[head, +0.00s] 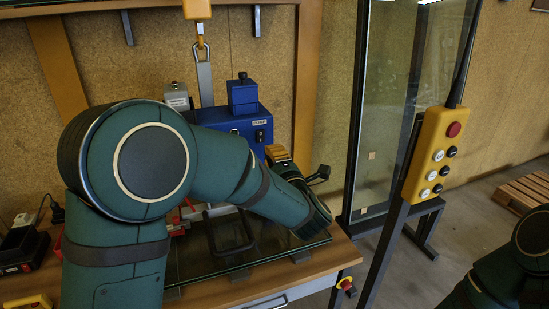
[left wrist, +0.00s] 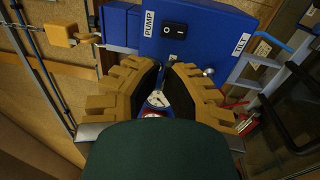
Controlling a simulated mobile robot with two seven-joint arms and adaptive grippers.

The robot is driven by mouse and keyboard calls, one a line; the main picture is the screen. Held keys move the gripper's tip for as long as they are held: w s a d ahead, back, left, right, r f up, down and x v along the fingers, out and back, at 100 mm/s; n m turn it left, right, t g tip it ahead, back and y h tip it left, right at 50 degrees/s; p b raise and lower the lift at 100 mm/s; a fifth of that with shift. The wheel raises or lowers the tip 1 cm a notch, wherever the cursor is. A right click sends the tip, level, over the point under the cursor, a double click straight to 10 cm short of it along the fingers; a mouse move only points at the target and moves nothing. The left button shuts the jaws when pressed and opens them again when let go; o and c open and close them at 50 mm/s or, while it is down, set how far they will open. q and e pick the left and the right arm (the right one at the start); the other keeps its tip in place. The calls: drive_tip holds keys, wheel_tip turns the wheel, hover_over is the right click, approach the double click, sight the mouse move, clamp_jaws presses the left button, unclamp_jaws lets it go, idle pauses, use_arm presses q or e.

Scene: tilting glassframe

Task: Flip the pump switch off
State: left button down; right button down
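The blue pump unit (head: 237,122) stands on the bench against the back wall. Its PUMP label and small black rocker switch (head: 260,135) face right in the head view. In the left wrist view the black switch (left wrist: 174,29) sits on the blue face, beside the PUMP label. Which side is pressed is too small to tell. My left gripper (head: 278,154) is just in front of the unit. In the left wrist view its tan fingers (left wrist: 168,68) stand apart with nothing between them, below the switch and not touching it. My right gripper is out of view.
A TILT label (left wrist: 241,43) and a round knob (left wrist: 208,72) are on the same blue face. A yellow padlock-like block (left wrist: 72,34) hangs by a chain. A glass pane (head: 250,250) lies on the bench. A yellow button pendant (head: 433,155) stands at right.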

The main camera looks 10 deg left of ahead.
sight(258, 131)
use_arm(q)
drive_tip(key=p+x, duration=0.1)
drive_tip(key=x, duration=0.9)
drive_tip(key=shift+w+r, duration=0.1)
